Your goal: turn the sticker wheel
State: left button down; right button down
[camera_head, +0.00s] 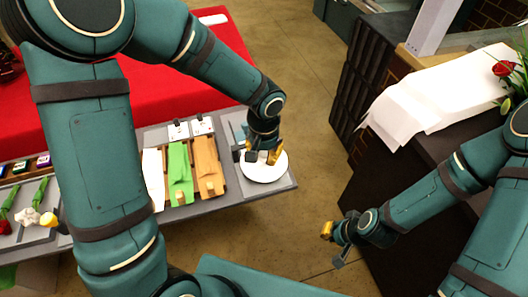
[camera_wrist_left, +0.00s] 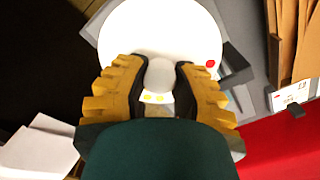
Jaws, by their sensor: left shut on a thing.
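The sticker wheel (camera_head: 264,171) is a white disc at the right end of the grey station tray. My left gripper (camera_head: 263,156) is over it, pointing down. In the left wrist view the white disc (camera_wrist_left: 165,30) fills the top middle, with a red dot near its right edge and yellow marks near the middle. There my left gripper (camera_wrist_left: 160,80) has its yellow-padded fingers shut on a round white knob (camera_wrist_left: 159,75) at the wheel. My right gripper (camera_head: 335,240) hangs in front of the dark counter at the right, apart from the wheel; its finger gap is unclear.
Left of the wheel are brown paper (camera_head: 207,163), green paper (camera_head: 180,172) and white paper (camera_head: 152,178). Flowers (camera_head: 30,215) lie at the far left. A red-covered table (camera_head: 130,95) is behind. White sheets (camera_head: 430,100) and a red rose (camera_head: 503,68) are on the right counter.

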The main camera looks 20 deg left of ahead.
aim_at(264, 153)
pick_arm(q)
jog(key=shift+m, duration=0.3)
jog(key=c, duration=0.7)
grip_release()
notch_tip(264, 153, up, 12)
dwell(0.3)
